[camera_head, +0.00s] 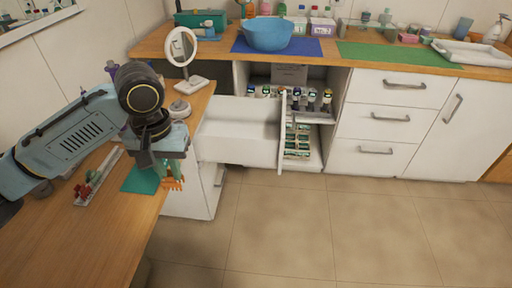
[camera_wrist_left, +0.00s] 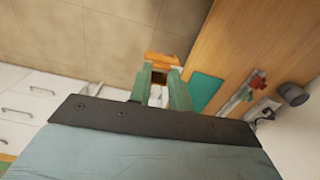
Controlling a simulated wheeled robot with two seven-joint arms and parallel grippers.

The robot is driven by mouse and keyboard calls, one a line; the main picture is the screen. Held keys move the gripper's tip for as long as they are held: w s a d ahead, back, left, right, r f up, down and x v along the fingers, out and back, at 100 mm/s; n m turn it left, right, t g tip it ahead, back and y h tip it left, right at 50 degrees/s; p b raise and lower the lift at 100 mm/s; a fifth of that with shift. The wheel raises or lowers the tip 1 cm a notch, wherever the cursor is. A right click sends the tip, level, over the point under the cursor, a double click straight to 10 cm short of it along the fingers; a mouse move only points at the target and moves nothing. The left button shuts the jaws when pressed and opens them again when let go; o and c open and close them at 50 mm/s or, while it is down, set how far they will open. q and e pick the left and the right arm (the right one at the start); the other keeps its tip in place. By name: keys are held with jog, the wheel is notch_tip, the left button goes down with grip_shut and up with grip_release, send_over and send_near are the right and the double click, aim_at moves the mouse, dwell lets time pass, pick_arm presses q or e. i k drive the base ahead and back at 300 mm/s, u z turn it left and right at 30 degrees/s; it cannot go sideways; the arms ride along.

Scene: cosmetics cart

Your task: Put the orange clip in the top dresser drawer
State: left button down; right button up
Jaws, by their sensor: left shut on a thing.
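The orange clip (camera_head: 174,184) is held low in the fingers of my left gripper (camera_head: 168,170), above the right edge of the wooden counter. In the left wrist view the orange clip (camera_wrist_left: 160,58) shows at the tips of the two green fingers (camera_wrist_left: 160,84). A white dresser (camera_head: 190,203) stands under the counter's far end. What looks like its top drawer (camera_head: 238,146) is pulled out to the right of my gripper, with a pale inside. The clip is apart from the drawer, to its left and nearer. My right gripper is out of view.
A teal mat (camera_head: 140,180) and a tray of small items (camera_head: 98,178) lie on the counter. A round mirror (camera_head: 183,52) stands behind my gripper. An open cabinet (camera_head: 289,75) holds bottles beyond the drawer. The tiled floor (camera_head: 290,230) is clear.

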aim_at(262, 130)
jog(key=z, duration=0.5)
jog(key=i, duration=2.55)
jog(key=u, duration=1.05)
